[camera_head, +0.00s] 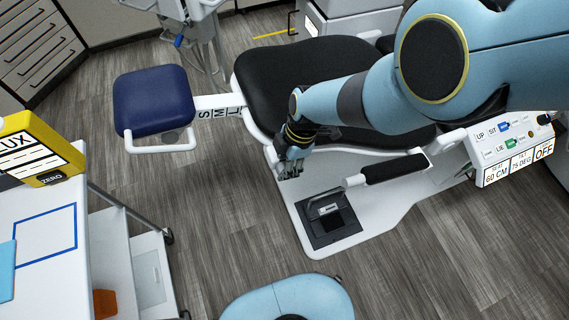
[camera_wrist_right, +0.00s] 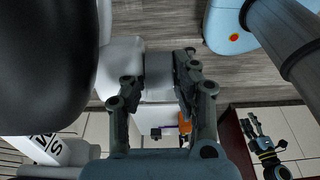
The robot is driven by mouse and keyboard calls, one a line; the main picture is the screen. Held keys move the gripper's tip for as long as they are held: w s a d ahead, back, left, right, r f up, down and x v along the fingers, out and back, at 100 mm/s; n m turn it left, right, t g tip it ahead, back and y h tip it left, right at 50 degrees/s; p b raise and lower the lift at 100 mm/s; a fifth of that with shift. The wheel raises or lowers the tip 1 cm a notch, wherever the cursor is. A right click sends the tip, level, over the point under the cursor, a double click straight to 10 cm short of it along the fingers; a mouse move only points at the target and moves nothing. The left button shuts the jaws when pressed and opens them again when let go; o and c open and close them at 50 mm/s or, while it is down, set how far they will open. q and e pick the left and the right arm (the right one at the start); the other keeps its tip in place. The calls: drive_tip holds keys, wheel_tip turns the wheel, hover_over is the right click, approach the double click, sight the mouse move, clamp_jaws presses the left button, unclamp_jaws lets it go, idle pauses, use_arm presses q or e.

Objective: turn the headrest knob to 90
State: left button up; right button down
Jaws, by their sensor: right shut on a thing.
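The treatment chair has a black seat (camera_head: 300,80) and a navy pad (camera_head: 155,100) on a white bar marked S, M, L. No knob that I can clearly identify as the headrest knob shows. My right gripper (camera_head: 290,170) points down beside the chair's white side edge. In the right wrist view, its two fingers (camera_wrist_right: 158,80) stand apart on either side of a grey block-like thing (camera_wrist_right: 158,72); they are shut on it, but I cannot tell what it is. My left gripper (camera_wrist_right: 255,128) seems to show small at the lower right there; its opening is unclear.
A black armrest (camera_head: 395,167) and a foot-control plate (camera_head: 330,222) lie right of my gripper. A control panel (camera_head: 515,155) reads 60 CM, 75 DEG, OFF. A white trolley (camera_head: 40,270) with a yellow LUX box (camera_head: 40,150) stands left.

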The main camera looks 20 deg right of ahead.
drive_tip(key=c, duration=1.1)
unclamp_jaws()
drive_tip(key=shift+o, duration=0.2)
drive_tip(key=shift+a, duration=0.1)
